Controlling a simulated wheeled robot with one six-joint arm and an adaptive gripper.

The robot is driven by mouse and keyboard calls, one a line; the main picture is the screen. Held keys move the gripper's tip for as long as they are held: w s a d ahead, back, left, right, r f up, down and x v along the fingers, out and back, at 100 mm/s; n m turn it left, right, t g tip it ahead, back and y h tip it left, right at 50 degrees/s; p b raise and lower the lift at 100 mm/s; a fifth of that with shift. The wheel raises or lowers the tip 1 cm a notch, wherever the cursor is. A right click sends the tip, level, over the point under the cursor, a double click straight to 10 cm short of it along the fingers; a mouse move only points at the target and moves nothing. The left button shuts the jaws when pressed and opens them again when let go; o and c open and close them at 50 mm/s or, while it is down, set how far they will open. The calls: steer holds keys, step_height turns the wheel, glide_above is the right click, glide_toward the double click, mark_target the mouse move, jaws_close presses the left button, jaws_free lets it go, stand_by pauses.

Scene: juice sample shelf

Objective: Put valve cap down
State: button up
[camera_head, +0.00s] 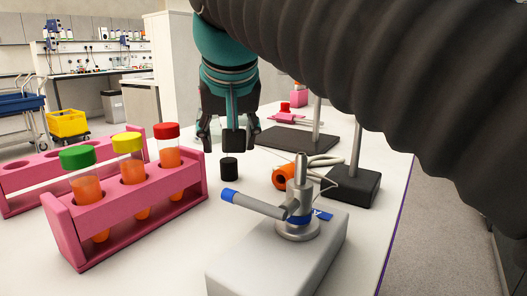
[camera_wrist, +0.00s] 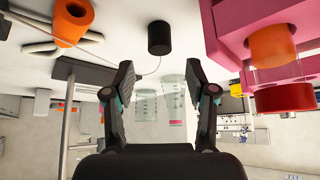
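A small black cylinder, which looks like the valve cap (camera_head: 229,169), stands upright on the white table, right of the pink tube rack. My gripper (camera_head: 229,140) is above and slightly behind it, pointing down, with its fingers spread. In the wrist view, which looks upside down, the valve cap (camera_wrist: 161,38) lies just beyond the fingertips, roughly centred between them. Nothing is between the fingers of my gripper (camera_wrist: 161,75), and they look apart from the cap.
A pink rack (camera_head: 140,222) holds tubes with green, yellow and red caps at left. A burner-like metal valve (camera_head: 298,205) with a blue-tipped handle stands on a grey box at front right. An orange roll (camera_head: 285,177) and a black stand base (camera_head: 352,187) are behind it. Clear beakers (camera_wrist: 172,98) stand farther off.

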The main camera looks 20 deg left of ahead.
steer(key=shift+p+v, duration=0.3)
steer(key=shift+v, duration=2.3)
